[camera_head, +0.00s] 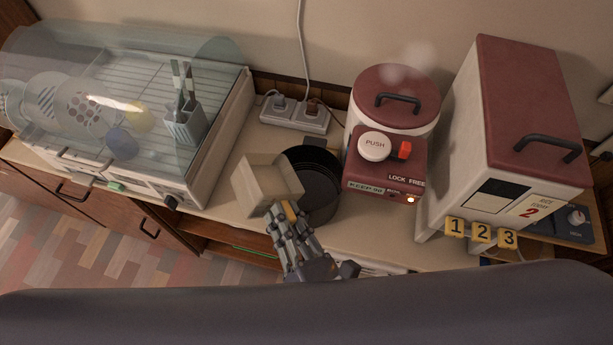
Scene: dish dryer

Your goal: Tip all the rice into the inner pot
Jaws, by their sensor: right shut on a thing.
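The black inner pot (318,163) stands on the counter between the dish dryer and the rice cooker. My right gripper (288,210) is shut on a pale beige square box (268,182). The box is tilted and held at the left side of the pot, partly over its rim. I cannot see whether rice is in the box, and the pot's inside looks dark, with no rice that I can make out. My left gripper is not in view.
The red and white rice cooker (390,115), with faint steam above, stands right of the pot. A tall rice dispenser (510,130) is further right. The clear-covered dish dryer (215,150) fills the left. A power strip (295,115) lies behind the pot.

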